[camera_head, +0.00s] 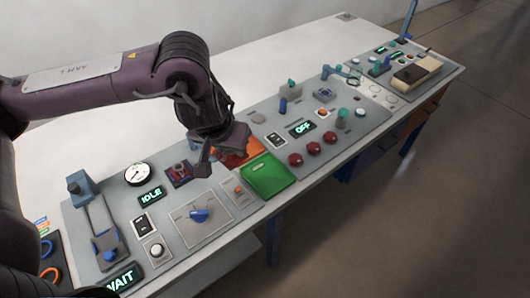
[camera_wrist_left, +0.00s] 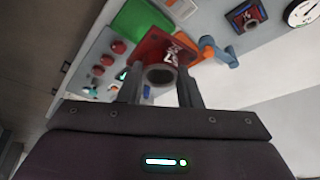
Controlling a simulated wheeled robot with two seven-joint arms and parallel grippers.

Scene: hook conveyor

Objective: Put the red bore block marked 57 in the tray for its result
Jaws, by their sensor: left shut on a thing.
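My left gripper (camera_head: 222,152) is over the panel, near the orange and green trays. In the left wrist view it is shut on a red block (camera_wrist_left: 152,46) with a round bore and white marks on its face; I cannot read the marks surely. The green tray (camera_head: 266,176) lies in front of the gripper and also shows in the left wrist view (camera_wrist_left: 138,22). The orange tray (camera_head: 246,150) is partly hidden by the gripper; its edge shows in the left wrist view (camera_wrist_left: 222,56). My right gripper is not in view.
A round gauge (camera_head: 138,174) and a dark square fixture (camera_head: 179,173) are left of the gripper. Displays read IDLE (camera_head: 151,195), OFF (camera_head: 301,128) and WAIT (camera_head: 124,278). Several red buttons (camera_head: 313,149) are right of the green tray. The white table behind is clear.

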